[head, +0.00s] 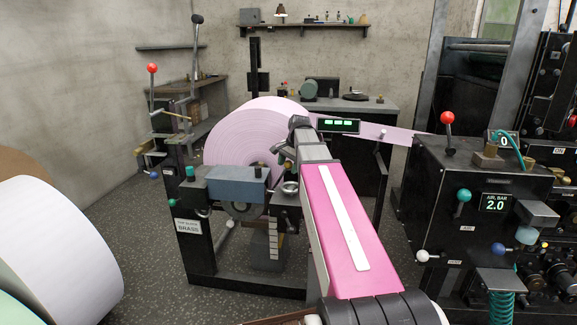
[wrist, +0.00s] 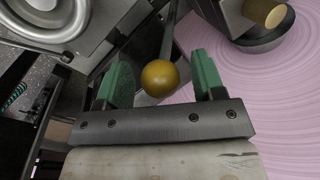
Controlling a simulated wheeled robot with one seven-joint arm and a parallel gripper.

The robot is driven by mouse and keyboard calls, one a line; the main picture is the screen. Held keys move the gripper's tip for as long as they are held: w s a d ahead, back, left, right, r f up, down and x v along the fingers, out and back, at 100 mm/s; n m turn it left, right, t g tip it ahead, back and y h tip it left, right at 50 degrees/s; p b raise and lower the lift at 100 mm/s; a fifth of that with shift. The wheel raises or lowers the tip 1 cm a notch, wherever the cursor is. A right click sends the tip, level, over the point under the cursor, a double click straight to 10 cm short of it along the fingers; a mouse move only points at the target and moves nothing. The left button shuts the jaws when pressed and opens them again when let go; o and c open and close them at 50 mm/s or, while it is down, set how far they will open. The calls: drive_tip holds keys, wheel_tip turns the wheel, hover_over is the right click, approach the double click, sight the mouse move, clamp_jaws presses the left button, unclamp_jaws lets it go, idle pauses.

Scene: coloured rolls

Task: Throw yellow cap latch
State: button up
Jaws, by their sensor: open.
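In the wrist view a yellow ball knob (wrist: 160,78) sits on a dark lever rod that runs up and away from it. My gripper (wrist: 161,88) is open, with one green finger pad on each side of the knob. Gaps show between the knob and both pads. The cap that the latch holds is not clear in either view. In the head view my pink arm reaches to the near side of the pink roll (head: 235,135) and hides much of the latch area. My fingers cannot be made out there.
A brass-coloured pin (wrist: 268,12) stands out before the roll at upper right in the wrist view. A round metal part (wrist: 45,18) is at upper left. A black cabinet with levers (head: 425,190) stands right of my arm. White rolls (head: 65,245) lie at left.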

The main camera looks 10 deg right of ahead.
drive_tip(key=v, duration=1)
drive_tip(key=shift+r, duration=0.4)
drive_tip(key=shift+c, duration=0.4)
